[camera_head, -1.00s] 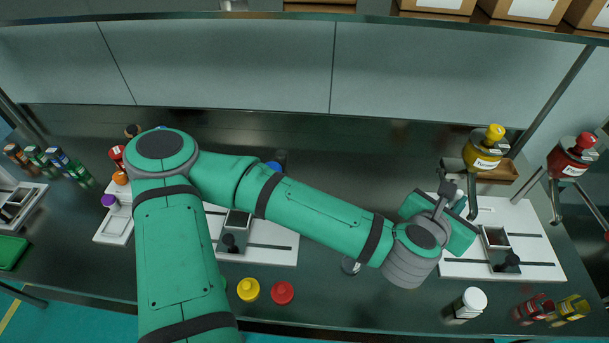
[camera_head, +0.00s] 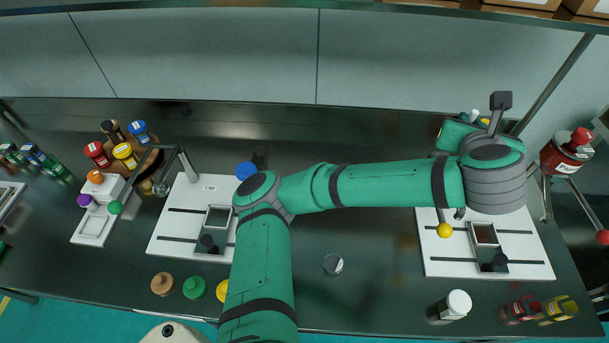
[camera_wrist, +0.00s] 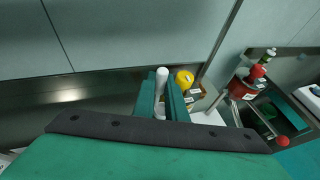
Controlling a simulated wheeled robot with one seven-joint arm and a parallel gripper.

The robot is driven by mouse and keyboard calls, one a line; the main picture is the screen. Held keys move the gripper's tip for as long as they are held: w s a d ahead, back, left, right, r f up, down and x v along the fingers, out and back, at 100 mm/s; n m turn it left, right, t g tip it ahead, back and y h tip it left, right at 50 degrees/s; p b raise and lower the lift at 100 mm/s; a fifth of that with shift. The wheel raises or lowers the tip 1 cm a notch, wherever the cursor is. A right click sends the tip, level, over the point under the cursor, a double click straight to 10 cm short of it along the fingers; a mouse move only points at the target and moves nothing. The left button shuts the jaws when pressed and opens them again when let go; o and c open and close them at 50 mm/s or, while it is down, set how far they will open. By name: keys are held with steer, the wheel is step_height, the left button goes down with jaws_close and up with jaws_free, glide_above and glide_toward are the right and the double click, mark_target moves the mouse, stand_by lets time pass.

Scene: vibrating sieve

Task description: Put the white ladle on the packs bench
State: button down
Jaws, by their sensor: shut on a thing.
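My gripper (camera_wrist: 162,100) is shut on a slim white handle with a rounded top, which looks like the white ladle (camera_wrist: 161,76). The handle stands up between the two green fingers in the wrist view. A small white tip (camera_head: 474,115) shows past my wrist in the head view; the fingers are mostly hidden there by my arm. The ladle's bowl is hidden. My gripper is over the right back part of the dark bench (camera_head: 380,140). I cannot tell which surface is the packs bench.
Beside the gripper is a yellow-topped jar (camera_wrist: 184,78). A red-topped jar (camera_head: 568,150) is on a stand at the right. A white board (camera_head: 440,262) with a metal box lies below my wrist. A white-capped jar (camera_head: 456,304) stands near the front edge. The bench's middle back is clear.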

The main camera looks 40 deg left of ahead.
steer(key=s+a+f+n+g+y, duration=0.25)
steer(key=a+f+n+y, duration=0.25)
steer(key=a+f, duration=0.4)
steer(key=shift+s+a+f+n+g+y, duration=0.7)
steer(key=shift+s+f, duration=0.8)
steer(key=shift+f, duration=2.7)
steer(key=shift+s+a+f+n+g+y, duration=0.65)
steer(key=shift+s+f, duration=0.85)
steer(key=shift+f, duration=2.75)
steer(key=shift+s+a+f+n+g+y, duration=0.7)
steer(key=shift+s+f, duration=0.8)
steer(key=shift+f, duration=2.7)
steer(key=shift+d+f+h, duration=0.1)
steer(key=shift+f+h, duration=0.15)
steer(key=c, duration=1.8)
jaws_free()
steer(key=shift+r, duration=0.1)
